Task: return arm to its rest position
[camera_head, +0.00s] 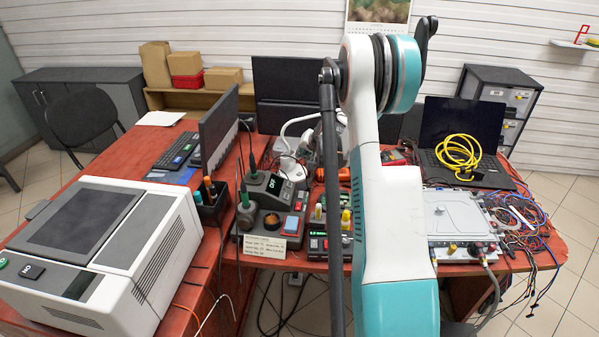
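My arm, white and teal, rises from the bottom centre to a raised joint near the top of the view. A black rod-like part runs alongside it on the left. My gripper cannot be made out in this view, so whether it holds anything is not shown. The arm hides part of the red workbench (232,210) and what lies behind it. On the right of the bench stands a pale metal unit (458,215) with fittings on its front edge and a dark hose (493,292) hanging from it.
A large white machine (110,245) fills the left front. Soldering stations (270,205) stand left of my arm. A laptop (462,130) with a coiled yellow cable (458,153) and tangled wires (520,218) lie at right. Monitors (218,125) stand behind. Tiled floor (565,300) shows at lower right.

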